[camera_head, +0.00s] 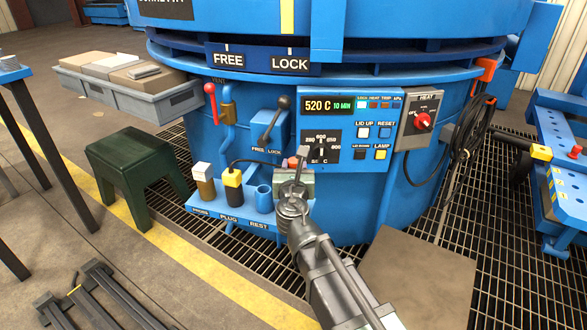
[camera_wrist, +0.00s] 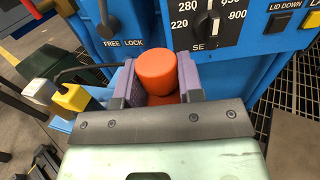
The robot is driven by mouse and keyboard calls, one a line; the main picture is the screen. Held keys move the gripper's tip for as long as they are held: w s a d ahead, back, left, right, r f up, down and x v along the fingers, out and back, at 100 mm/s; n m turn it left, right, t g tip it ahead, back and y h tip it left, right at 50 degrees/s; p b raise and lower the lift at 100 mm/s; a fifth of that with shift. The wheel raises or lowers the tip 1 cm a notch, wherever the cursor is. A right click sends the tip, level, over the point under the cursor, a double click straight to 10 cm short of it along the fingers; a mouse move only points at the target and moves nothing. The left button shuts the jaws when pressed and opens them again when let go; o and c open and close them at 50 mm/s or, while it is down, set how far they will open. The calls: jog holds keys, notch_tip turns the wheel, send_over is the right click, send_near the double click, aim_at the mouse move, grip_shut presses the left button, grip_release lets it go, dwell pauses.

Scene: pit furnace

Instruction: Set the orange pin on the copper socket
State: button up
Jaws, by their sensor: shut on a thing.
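The orange pin (camera_wrist: 158,70) stands between the two purple-grey fingers of my gripper (camera_wrist: 156,64) in the wrist view. The fingers are shut on its sides and its round top shows above them. A second orange part shows just below, partly hidden by the gripper body. In the head view my gripper (camera_head: 296,176) is in front of the blue furnace, right of the small shelf, and a bit of the pin (camera_head: 293,162) shows there. I cannot pick out the copper socket for sure in either view.
A blue shelf (camera_head: 216,212) marked PLUG and REST holds a white-and-brown piece (camera_head: 203,180), a yellow-and-black plug (camera_head: 233,186) and a blue cup (camera_head: 264,198). The FREE/LOCK lever (camera_head: 273,122) and control panel (camera_head: 347,125) are close behind. A green stool (camera_head: 138,165) stands left.

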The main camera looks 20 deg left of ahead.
jog(key=shift+f+b, duration=2.85)
jog(key=shift+f+b, duration=0.6)
jog(key=shift+b, duration=0.05)
jog(key=o, duration=0.7)
jog(key=shift+v, duration=5.5)
jog(key=shift+r, duration=0.1)
